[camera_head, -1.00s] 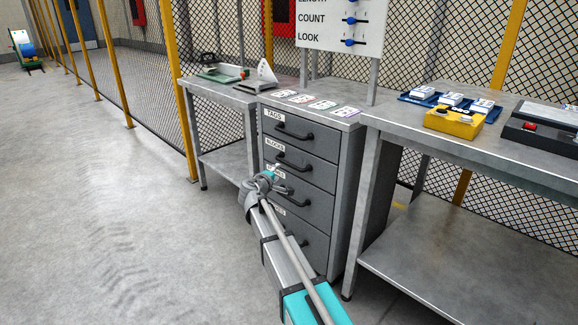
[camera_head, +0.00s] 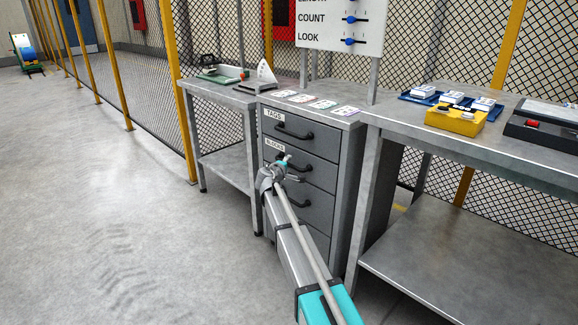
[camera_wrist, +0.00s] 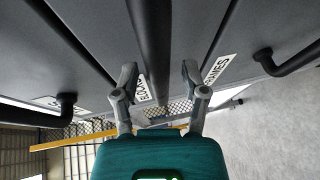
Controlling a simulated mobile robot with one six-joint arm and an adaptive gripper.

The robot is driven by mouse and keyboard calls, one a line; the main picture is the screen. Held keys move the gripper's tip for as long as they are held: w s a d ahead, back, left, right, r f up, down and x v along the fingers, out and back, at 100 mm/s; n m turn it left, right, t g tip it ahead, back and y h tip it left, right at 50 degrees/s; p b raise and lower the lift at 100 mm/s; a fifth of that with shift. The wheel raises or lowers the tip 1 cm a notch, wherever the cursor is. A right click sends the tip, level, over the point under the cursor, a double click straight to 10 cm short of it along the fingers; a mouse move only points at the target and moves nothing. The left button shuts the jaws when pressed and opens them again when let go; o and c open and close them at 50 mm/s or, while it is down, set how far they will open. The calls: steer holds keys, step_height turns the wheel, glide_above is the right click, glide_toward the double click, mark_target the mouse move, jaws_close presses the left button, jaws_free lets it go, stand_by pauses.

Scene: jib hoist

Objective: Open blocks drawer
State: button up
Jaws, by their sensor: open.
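The blocks drawer (camera_head: 318,170) is the second one down in the grey cabinet, and its front looks flush with the others. Its label shows in the head view, and in the wrist view it is seen edge-on. My gripper (camera_head: 284,161) is at this drawer's front, covering part of its dark handle (camera_head: 298,167). In the wrist view my open gripper (camera_wrist: 159,72) has one finger on each side of the handle bar (camera_wrist: 151,45), with gaps visible. Whether the fingers touch the handle cannot be told.
The tags drawer handle (camera_head: 293,132) is above, and a lower drawer handle (camera_head: 294,203) is below. Cards (camera_head: 322,104) lie on the cabinet top. A workbench (camera_head: 420,130) stands close on the right, and a smaller table (camera_head: 215,90) on the left. Floor to the left is clear.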

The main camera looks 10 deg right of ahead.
steer(key=shift+c, duration=0.3)
jaws_close()
steer(key=shift+d, duration=0.2)
steer(key=shift+s, duration=0.1)
